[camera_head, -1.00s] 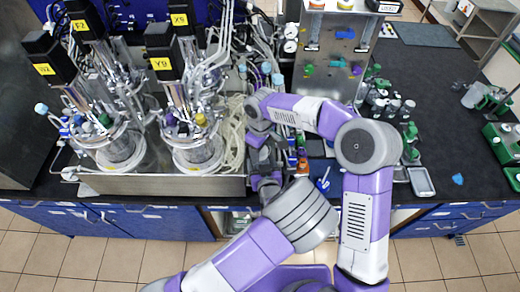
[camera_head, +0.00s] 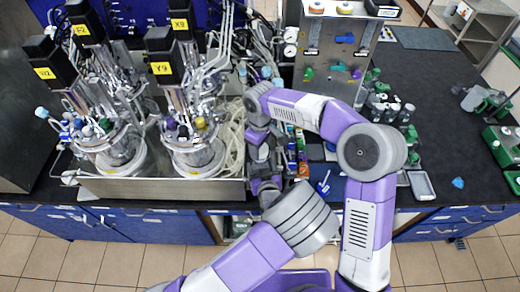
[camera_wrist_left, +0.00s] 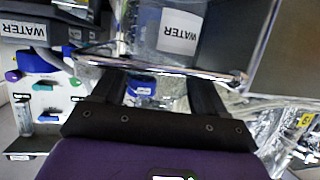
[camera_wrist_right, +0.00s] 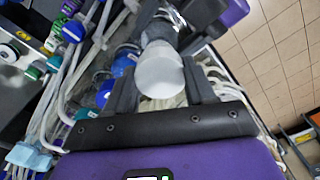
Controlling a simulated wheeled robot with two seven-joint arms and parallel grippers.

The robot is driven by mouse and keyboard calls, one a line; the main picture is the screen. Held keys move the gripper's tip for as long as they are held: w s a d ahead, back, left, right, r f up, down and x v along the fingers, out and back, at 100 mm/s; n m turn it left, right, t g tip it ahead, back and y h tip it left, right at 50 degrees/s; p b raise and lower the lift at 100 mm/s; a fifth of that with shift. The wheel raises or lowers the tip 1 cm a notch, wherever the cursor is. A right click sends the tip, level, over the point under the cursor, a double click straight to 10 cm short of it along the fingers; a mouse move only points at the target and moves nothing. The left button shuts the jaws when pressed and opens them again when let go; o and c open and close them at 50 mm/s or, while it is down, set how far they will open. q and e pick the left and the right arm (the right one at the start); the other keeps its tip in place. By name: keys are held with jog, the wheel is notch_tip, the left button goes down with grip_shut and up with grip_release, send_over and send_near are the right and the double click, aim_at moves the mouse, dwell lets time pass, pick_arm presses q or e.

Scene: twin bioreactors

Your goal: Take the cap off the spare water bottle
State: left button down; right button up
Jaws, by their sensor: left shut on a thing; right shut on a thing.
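The white cap (camera_wrist_right: 160,72) of the water bottle is between the fingers of my right gripper (camera_wrist_right: 162,85), which is shut on it. Just beyond the cap in the right wrist view is the clear bottle (camera_wrist_right: 162,28), in line with it; I cannot tell whether they are joined. My left gripper (camera_wrist_left: 155,85) is shut on the clear bottle with an upside-down WATER label (camera_wrist_left: 180,30) in the left wrist view. In the head view my right gripper (camera_head: 257,138) is just above my left gripper (camera_head: 265,187), and the arms mostly hide bottle and cap.
The twin bioreactors in a steel tray (camera_head: 160,187) stand close to the left of my grippers, with pale tubing (camera_head: 232,140) between. A steel rack (camera_head: 335,60) stands behind right.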

pick_arm(q)
jog(key=shift+s+f, duration=0.15)
jog(key=shift+f, duration=0.05)
pick_arm(e)
notch_tip(320, 180, up, 2)
pick_arm(q)
jog(key=shift+c, duration=1.9)
grip_release()
jog(key=o, duration=0.4)
jog(key=shift+r, duration=0.15)
pick_arm(e)
jog(key=shift+d, duration=0.1)
